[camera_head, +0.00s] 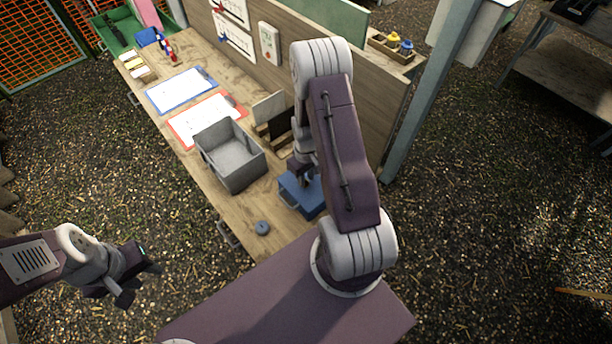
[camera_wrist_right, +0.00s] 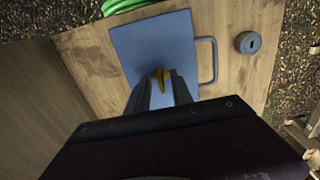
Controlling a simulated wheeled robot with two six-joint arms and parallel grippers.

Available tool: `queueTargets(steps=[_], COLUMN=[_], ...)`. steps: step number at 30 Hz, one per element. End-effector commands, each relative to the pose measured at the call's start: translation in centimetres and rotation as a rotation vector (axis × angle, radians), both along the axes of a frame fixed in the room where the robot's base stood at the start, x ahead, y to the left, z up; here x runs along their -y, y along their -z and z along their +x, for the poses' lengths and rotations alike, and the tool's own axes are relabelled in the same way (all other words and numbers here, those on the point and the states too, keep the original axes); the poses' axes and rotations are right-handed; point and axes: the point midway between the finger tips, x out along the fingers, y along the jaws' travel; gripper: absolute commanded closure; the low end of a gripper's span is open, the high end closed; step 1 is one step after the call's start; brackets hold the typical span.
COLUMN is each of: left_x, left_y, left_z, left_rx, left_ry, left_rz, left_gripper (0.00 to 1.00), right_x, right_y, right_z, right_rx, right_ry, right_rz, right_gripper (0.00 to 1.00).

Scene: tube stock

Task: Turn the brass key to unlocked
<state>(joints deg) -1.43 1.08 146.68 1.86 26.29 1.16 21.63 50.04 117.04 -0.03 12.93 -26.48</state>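A blue box (camera_head: 313,197) stands on the near end of the wooden workbench, partly hidden by my right arm. The right wrist view shows its flat blue face (camera_wrist_right: 130,45) with a grey-blue handle (camera_wrist_right: 213,60) at one side. The brass key (camera_wrist_right: 160,76) stands at the middle of this face. My right gripper (camera_wrist_right: 161,82) has its two fingers on either side of the key, close against it. The key's lock position cannot be read. My left gripper (camera_head: 141,282) is open and empty, low at the left, off the bench.
A grey bin (camera_head: 232,155) stands just beyond the blue box, with a dark upright holder (camera_head: 275,125) beside it. A small round grey-blue piece (camera_head: 262,228) lies near the bench's front edge; it also shows in the wrist view (camera_wrist_right: 248,42). A wooden panel (camera_head: 375,105) borders the bench's back.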

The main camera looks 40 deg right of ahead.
Motion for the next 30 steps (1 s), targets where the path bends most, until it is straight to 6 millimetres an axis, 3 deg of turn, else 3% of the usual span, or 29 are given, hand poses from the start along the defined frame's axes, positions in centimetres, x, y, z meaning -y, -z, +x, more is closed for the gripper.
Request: queueTargets(steps=[3, 6, 20, 30], left_x=[0.0, 0.0, -0.01, -0.01], left_y=[0.02, 0.03, 0.19, 0.79], left_z=[0.0, 0.0, 0.0, 0.0], left_rx=[0.0, 0.0, 0.0, 0.0], left_ry=[0.0, 0.0, 0.0, 0.0], left_rz=[0.0, 0.0, 0.0, 0.0], left_gripper=[0.64, 0.64, 0.64, 0.64], right_x=[0.0, 0.0, 0.0, 0.01], right_y=[-0.01, -0.03, 0.0, 0.06], right_z=[0.02, 0.02, 0.03, 0.04], right_rx=[0.0, 0.0, 0.001, 0.001], right_ry=[0.0, 0.0, 0.049, 0.302], right_rz=[0.0, 0.0, 0.0, 0.001], right_gripper=[0.76, 1.0, 1.0, 1.0])
